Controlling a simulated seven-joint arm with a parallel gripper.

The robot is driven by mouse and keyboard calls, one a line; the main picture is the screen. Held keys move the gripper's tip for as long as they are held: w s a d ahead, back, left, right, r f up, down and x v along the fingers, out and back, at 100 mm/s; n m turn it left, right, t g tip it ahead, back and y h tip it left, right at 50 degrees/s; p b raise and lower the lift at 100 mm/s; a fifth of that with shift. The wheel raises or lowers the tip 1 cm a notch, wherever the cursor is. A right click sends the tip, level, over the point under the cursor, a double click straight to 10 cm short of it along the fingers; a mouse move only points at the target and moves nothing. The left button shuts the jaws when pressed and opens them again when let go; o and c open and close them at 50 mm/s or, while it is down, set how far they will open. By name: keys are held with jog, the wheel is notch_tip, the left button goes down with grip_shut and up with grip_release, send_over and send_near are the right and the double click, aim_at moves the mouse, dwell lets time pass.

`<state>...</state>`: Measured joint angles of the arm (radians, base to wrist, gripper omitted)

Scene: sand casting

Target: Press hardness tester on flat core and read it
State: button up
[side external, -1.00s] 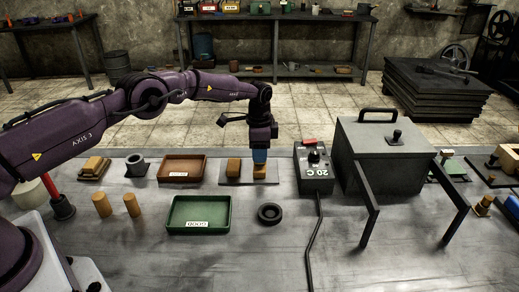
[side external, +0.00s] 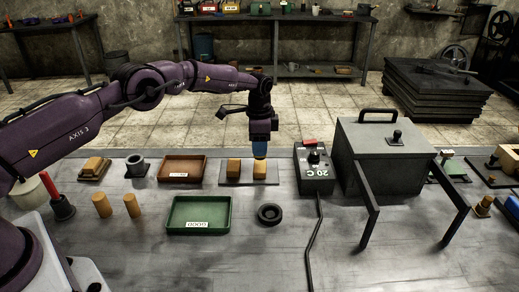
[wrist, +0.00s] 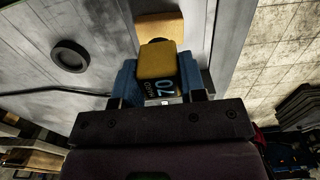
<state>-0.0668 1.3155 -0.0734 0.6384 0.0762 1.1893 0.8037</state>
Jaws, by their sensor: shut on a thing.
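A tan block (wrist: 160,27) shows past the tester. The tester's lower end is hidden, so I cannot tell whether it touches the core.
A grey box marked 20 C (side external: 314,168) stands close to the right, its cable crossing the bench. A brown tray (side external: 163,173) is left, a green GOOD tray (side external: 176,219) front left, and a black ring (side external: 269,214) in front. A large grey oven-like box (side external: 375,158) stands further right.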

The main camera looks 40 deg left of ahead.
jog(key=shift+r, duration=2.25)
jog(key=shift+d, duration=0.1)
